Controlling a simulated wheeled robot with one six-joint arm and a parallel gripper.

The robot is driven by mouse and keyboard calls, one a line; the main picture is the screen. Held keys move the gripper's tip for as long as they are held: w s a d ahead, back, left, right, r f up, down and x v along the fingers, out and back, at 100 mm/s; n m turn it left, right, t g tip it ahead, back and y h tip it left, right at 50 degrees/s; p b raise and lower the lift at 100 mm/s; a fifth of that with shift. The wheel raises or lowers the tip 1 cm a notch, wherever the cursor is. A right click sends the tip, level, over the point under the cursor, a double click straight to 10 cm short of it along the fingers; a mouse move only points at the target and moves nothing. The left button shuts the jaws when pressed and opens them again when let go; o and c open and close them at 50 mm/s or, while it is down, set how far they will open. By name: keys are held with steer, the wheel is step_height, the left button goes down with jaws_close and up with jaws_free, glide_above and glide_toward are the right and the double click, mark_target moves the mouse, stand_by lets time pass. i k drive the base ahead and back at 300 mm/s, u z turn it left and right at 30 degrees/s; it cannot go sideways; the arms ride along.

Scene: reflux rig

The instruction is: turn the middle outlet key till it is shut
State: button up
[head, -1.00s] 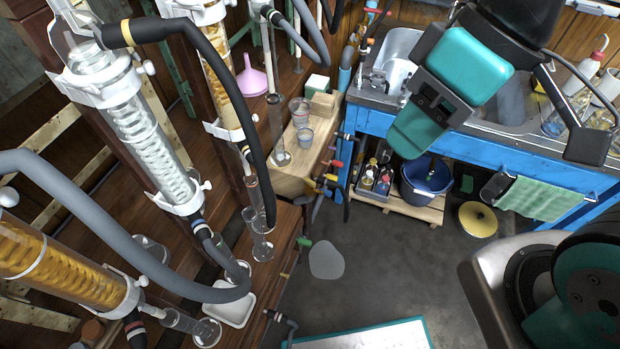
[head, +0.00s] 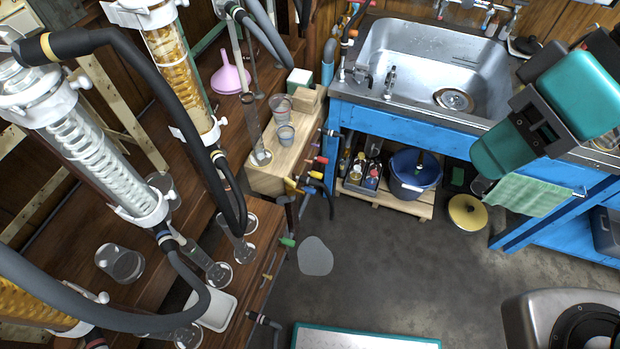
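My arm's teal and black links hang at the right, over the sink bench and well away from the outlets. I cannot make out any gripper fingers.
Glass condensers (head: 90,160) with thick hoses (head: 100,310) crowd the left. A steel sink (head: 410,65) stands on a blue bench (head: 400,120). Below are a blue bucket (head: 410,185) and a yellow lid (head: 467,214). A grey puddle-like patch (head: 315,256) marks the otherwise clear floor near the outlets.

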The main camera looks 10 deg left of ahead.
mark_target(291, 183)
steer(key=k, duration=0.55)
steer(key=u, duration=0.7)
steer(key=i, duration=0.5)
